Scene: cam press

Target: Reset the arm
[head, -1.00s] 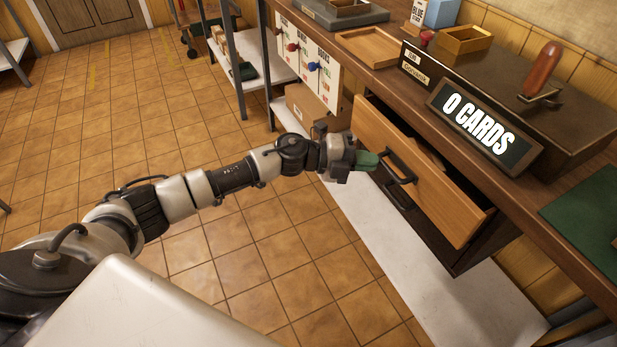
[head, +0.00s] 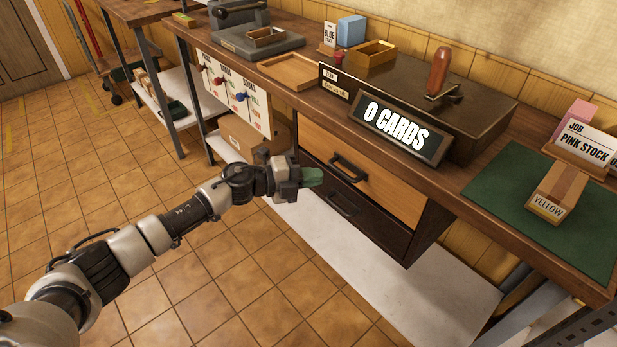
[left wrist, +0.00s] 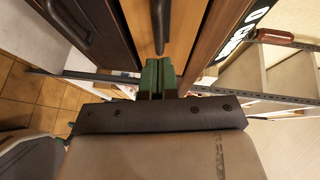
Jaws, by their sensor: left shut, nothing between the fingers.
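My left arm reaches in from the left of the head view. Its gripper (head: 312,177) is shut and empty, with green fingertips pointing at the left part of the cabinet front. The upper wooden drawer (head: 372,187) has a dark bar handle (head: 347,167) and looks pushed in. A darker drawer (head: 350,207) lies below it. In the left wrist view the green fingers (left wrist: 158,76) lie together before the wooden front, below a dark handle (left wrist: 160,28). I cannot tell whether they touch it. My right gripper is not in view.
A white shelf (head: 400,275) runs below. Tiled floor at left is free.

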